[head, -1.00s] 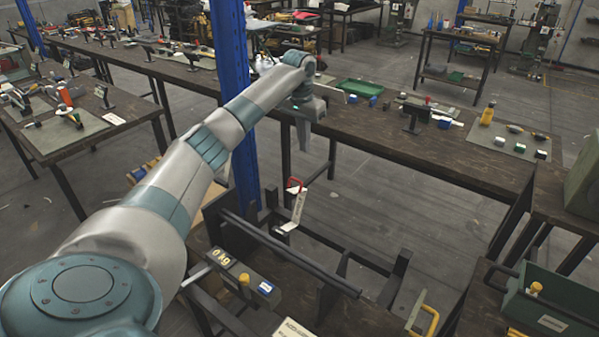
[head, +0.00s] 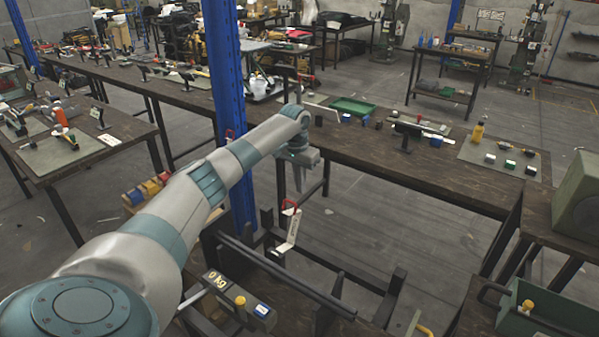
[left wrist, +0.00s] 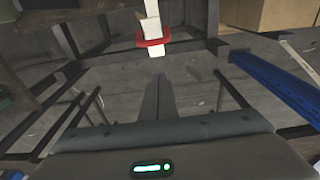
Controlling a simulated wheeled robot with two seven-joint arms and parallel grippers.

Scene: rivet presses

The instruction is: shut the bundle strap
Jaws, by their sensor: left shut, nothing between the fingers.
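The strap is a white strip (head: 290,234) with a red lever or loop (head: 289,206) at its top, at a dark metal frame in the middle of the head view. In the left wrist view the red loop (left wrist: 141,41) crosses the white strip (left wrist: 152,14) at the top. I cannot tell whether the strap is open or fastened. My left gripper (head: 298,188) points down just above the red part, shut and empty, with a small gap showing between them. My right gripper is out of view.
The dark metal frame (head: 285,268) has bars and upright posts. A scale box reading 0 kg (head: 240,300) with a yellow knob stands in front. A blue post (head: 229,110) rises close behind my left arm. A long workbench (head: 400,165) with tools lies behind.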

